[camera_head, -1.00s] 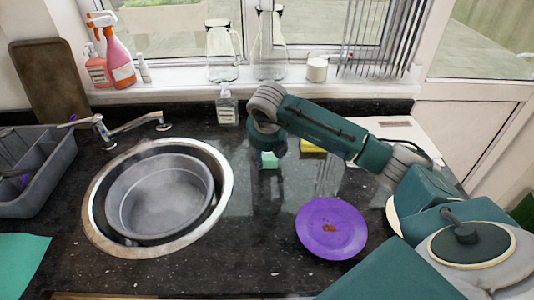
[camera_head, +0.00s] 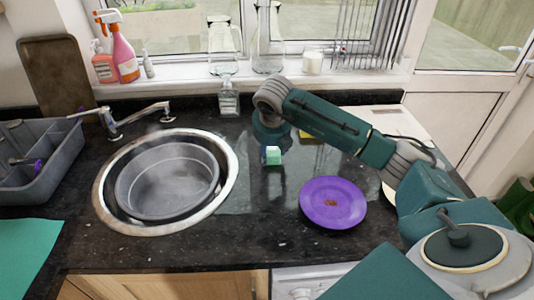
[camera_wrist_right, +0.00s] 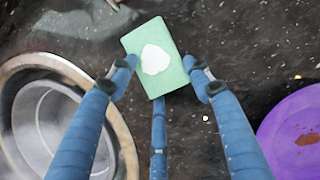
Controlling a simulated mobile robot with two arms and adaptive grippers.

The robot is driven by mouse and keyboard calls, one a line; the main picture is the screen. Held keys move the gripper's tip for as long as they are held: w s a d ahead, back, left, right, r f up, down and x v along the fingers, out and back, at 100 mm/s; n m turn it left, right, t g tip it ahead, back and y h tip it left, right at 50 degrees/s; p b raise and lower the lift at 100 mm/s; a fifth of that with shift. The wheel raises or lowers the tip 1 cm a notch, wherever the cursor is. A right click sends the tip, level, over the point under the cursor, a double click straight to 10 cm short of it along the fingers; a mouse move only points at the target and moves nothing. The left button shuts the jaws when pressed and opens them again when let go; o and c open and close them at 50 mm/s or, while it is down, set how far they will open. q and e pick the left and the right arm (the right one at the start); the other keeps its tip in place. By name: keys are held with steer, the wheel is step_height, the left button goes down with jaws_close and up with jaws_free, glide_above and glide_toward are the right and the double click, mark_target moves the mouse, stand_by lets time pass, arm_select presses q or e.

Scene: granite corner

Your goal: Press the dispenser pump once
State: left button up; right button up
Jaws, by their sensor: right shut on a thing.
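The clear dispenser (camera_head: 229,99) with its pump top stands upright at the back of the counter, behind the sink and below the window sill. My right gripper (camera_wrist_right: 158,78) is shut on a green sponge (camera_wrist_right: 170,85), which also shows in the head view (camera_head: 277,160). A white patch (camera_wrist_right: 155,60) lies on the sponge's face. The sponge is over the counter, in front of the dispenser and to its right, apart from it. In the head view my right arm hides most of the gripper. My left gripper is not in view.
A sink (camera_head: 232,185) with a grey basin (camera_head: 165,185) is at the left, its tap (camera_head: 140,115) behind. A purple plate (camera_head: 350,210) lies at the right. A yellow thing (camera_head: 308,136) is partly hidden behind my arm. Glass bottles stand on the sill. Counter between sink and plate is clear.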

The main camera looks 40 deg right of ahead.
steer(key=shift+s+a+f, duration=0.35)
steer(key=shift+s+a, duration=0.05)
steer(key=shift+s, duration=0.2)
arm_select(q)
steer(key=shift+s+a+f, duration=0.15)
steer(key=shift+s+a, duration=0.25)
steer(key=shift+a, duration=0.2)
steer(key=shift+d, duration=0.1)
arm_select(e)
steer(key=shift+d, duration=0.1)
steer(key=o, duration=1.2)
steer(key=shift+w, duration=0.1)
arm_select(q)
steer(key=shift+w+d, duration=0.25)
arm_select(e)
steer(key=shift+w+d, duration=0.15)
steer(key=shift+w, duration=0.1)
steer(key=shift+r, duration=0.1)
steer(key=shift+s+r, duration=0.15)
steer(key=shift+r, duration=0.4)
steer(key=v, duration=1)
steer(key=shift+s+r, duration=0.2)
steer(key=shift+r, duration=0.15)
